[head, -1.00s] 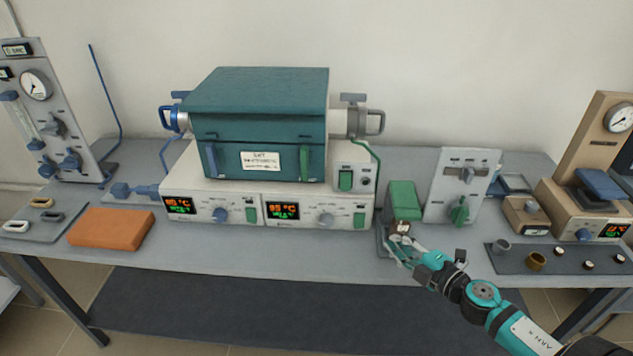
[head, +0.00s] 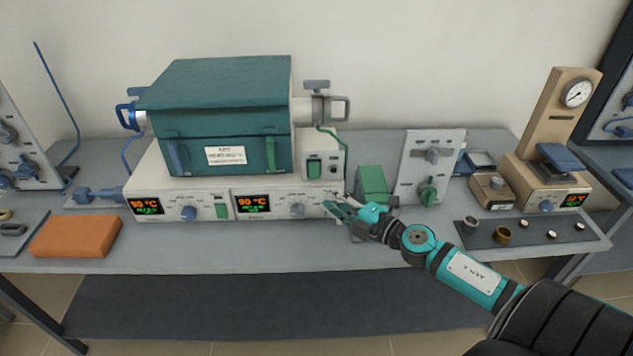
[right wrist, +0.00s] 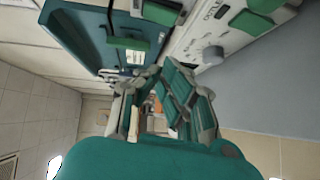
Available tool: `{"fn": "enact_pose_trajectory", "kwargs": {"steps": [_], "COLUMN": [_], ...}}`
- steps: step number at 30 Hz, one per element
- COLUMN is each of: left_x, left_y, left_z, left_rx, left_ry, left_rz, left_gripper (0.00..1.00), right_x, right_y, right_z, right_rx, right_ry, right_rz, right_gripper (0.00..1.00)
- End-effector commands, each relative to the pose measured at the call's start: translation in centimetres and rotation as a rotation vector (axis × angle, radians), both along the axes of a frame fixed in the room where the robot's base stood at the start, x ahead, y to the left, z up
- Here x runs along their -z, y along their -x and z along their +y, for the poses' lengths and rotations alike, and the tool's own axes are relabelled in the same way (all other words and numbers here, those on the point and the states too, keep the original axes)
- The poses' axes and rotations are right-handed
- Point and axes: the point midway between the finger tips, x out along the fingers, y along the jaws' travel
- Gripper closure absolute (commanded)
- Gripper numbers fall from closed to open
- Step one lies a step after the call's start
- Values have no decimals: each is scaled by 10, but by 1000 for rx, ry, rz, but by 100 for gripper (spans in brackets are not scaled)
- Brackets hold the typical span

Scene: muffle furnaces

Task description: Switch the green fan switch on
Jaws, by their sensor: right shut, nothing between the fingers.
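The teal furnace (head: 215,110) stands on a cream control base (head: 270,205). A green switch (head: 314,168) sits on the small box at the furnace's right, and another green switch (head: 222,211) is on the base's left panel. I cannot tell which one is the fan switch. My right gripper (head: 330,208) is shut and empty, in front of the base's right end, hiding the green switch there. I cannot tell whether it touches the panel. In the right wrist view the gripper (right wrist: 155,95) points along the panel, with a green switch (right wrist: 250,22) and grey knob (right wrist: 213,55) beyond. My left gripper is out of view.
A green box (head: 372,185) stands just right of the base, behind my right arm. A grey panel with a green valve (head: 428,192) is further right. An orange brick (head: 75,237) lies at left. The table's front strip (head: 220,260) is clear.

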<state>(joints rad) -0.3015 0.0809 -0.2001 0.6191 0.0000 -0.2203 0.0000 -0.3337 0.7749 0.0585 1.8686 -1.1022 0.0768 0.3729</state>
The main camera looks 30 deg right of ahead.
Motion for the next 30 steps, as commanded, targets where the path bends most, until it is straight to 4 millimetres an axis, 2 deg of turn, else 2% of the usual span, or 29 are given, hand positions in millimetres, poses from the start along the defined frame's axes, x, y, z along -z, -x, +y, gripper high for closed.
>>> {"fn": "enact_pose_trajectory", "kwargs": {"steps": [1,9,15,20,30], "left_x": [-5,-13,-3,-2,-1], "left_y": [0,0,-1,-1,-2], "left_z": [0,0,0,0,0], "left_rx": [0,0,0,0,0], "left_ry": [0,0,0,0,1], "left_rz": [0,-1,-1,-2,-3], "left_gripper": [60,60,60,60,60], "right_x": [-3,3,10,11,11], "right_y": [-11,-57,-79,-85,-86], "right_z": [2,13,-4,-8,-8], "right_rx": [0,1,3,1,1], "right_ry": [0,0,-1,-1,0], "right_rz": [-4,-3,-1,0,-1], "right_gripper": [100,100,100,100,100]}}
